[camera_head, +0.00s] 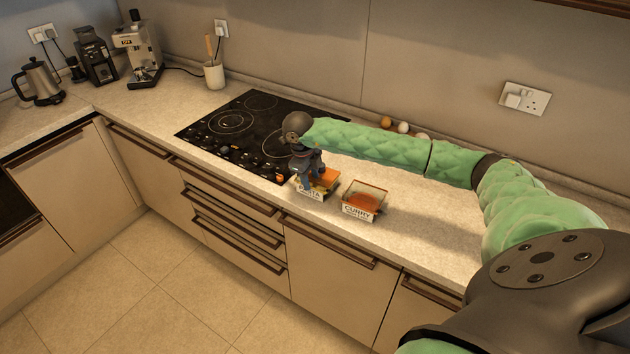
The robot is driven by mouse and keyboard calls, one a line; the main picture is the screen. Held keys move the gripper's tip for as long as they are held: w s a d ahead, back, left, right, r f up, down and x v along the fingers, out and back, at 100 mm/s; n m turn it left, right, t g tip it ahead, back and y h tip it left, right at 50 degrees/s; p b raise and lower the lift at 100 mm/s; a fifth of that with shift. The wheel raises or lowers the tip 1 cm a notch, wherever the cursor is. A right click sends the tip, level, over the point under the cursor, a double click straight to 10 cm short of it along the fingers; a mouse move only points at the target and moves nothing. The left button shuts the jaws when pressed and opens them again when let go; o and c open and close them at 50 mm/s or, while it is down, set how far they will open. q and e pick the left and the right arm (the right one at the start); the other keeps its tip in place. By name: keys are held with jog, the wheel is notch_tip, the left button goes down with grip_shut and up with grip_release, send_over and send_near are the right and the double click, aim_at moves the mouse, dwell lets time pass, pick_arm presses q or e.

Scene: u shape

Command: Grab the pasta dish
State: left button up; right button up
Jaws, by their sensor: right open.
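The pasta dish (331,182) is a small container with orange contents and a white label reading "PASTA". It sits near the counter's front edge, just right of the hob. My right gripper (314,180) is open and points down right at the dish, covering part of it. I cannot tell whether the fingers touch the dish or stand around its wall. My left gripper is not in view.
A similar dish labelled "CURRY" (364,202) stands close to the right on the counter (440,225). The black hob (235,125) lies to the left. Several eggs (403,127) lie at the back, behind my right arm. A utensil pot (214,74) stands behind the hob.

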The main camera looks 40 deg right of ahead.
grip_shut()
dwell(1.4)
